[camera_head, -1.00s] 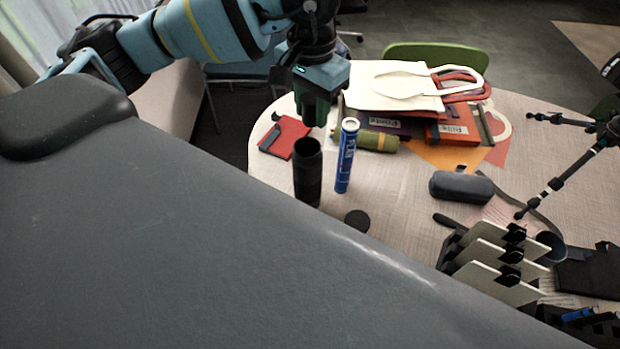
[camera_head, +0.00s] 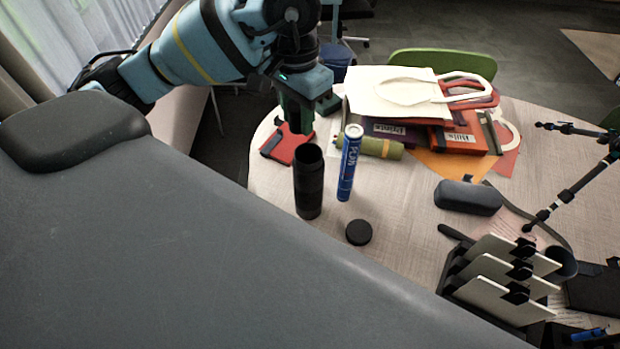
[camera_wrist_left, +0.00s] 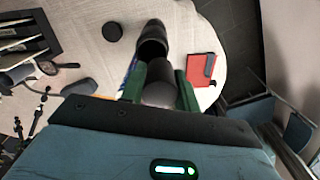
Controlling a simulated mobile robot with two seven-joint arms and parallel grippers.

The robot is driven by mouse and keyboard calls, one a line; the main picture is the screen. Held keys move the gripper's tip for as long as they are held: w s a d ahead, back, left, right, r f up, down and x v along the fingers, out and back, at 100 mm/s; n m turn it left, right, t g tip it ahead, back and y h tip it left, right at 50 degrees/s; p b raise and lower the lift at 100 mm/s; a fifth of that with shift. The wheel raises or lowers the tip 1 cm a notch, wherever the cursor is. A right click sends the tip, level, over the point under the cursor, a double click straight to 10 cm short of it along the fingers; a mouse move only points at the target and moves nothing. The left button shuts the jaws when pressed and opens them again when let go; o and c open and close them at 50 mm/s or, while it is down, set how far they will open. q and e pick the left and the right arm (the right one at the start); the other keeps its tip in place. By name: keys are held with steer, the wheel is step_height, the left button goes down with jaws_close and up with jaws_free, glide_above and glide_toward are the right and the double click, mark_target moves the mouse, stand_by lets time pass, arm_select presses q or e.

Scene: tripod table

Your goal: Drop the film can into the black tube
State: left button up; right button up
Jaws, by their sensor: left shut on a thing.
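The black tube (camera_head: 309,185) stands upright and open-topped on the table. In the left wrist view the tube (camera_wrist_left: 152,36) lies just past my fingertips. My left gripper (camera_head: 297,128) is above and slightly left of the tube's mouth in the head view. In the left wrist view its green fingers (camera_wrist_left: 160,88) are shut on a rounded grey film can (camera_wrist_left: 159,93). The can overlaps the near side of the tube's mouth in that view, and I cannot tell the height gap. The fingers hide the can in the head view. My right gripper is not in view.
A blue upright tube (camera_head: 349,163) stands right beside the black tube. A black round lid (camera_head: 359,232) lies in front. A red notebook (camera_head: 287,145) is behind left; an olive roll (camera_head: 381,148) and a bag-topped pile are behind right. A grey case (camera_head: 468,197) is further right.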

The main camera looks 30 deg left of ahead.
mark_target(298, 129)
arm_select(q)
steer(key=shift+f+b, duration=0.4)
steer(key=shift+f, duration=1.4)
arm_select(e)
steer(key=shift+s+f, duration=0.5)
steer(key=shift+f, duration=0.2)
arm_select(q)
steer(key=o, duration=1)
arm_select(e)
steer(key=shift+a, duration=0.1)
arm_select(q)
steer(key=shift+o, duration=0.2)
steer(key=shift+r, duration=3.95)
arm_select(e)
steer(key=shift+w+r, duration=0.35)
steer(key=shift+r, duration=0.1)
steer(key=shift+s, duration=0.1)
